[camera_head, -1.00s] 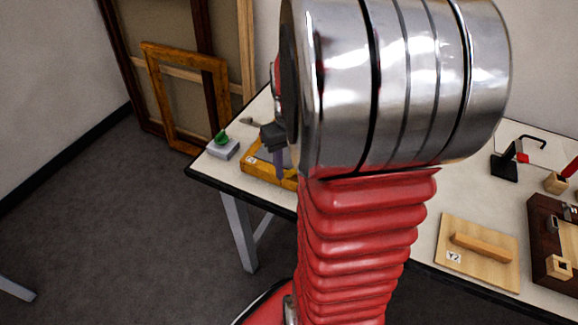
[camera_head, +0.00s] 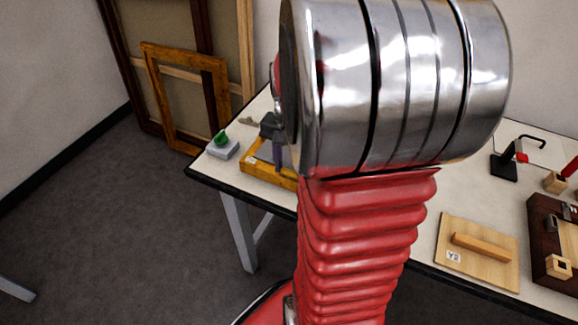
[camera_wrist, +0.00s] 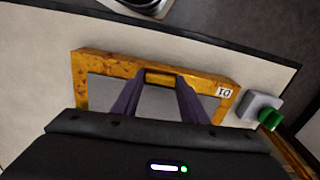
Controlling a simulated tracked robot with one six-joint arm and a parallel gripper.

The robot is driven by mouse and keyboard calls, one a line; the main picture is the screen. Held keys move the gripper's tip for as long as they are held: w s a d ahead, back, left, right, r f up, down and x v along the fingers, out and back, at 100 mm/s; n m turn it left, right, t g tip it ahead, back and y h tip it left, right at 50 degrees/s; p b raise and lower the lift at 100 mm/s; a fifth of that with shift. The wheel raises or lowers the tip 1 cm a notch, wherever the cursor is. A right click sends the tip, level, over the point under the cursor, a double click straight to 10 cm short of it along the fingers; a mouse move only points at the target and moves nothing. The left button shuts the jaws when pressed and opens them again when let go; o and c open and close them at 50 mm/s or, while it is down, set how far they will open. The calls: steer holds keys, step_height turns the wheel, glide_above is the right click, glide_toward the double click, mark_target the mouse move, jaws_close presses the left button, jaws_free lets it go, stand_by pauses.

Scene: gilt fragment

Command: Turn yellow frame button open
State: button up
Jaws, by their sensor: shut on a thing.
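The yellow frame (camera_wrist: 103,62) lies flat on the white table, with worn gilt bars around a grey inside and a white label in one corner. It also shows in the head view (camera_head: 252,169), partly hidden by my arm. My gripper (camera_wrist: 160,80) is over the middle of one frame bar, with a purple finger on each side of a small yellow piece (camera_wrist: 160,77), which looks like the frame button. The fingers are shut on it. In the head view, my gripper (camera_head: 277,160) shows only in part, beside my large metal joint. The button's exact angle is hard to tell.
A grey box with a green knob (camera_head: 220,138) stands beside the frame near the table's edge. A wooden board with a handle (camera_head: 480,245) and a dark case (camera_head: 550,235) lie to the right. Large frames (camera_head: 165,95) lean on the wall.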

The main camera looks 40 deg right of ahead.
steer(key=shift+s+f+m, duration=0.2)
steer(key=shift+s+m, duration=0.05)
steer(key=shift+m, duration=0.25)
steer(key=o, duration=1)
steer(key=shift+w+r, duration=0.1)
steer(key=shift+o, duration=0.2)
steer(key=shift+w+r, duration=0.1)
steer(key=shift+r, duration=0.05)
steer(key=shift+r, duration=0.6)
step_height(320, 180, up, 12)
steer(key=shift+r, duration=0.15)
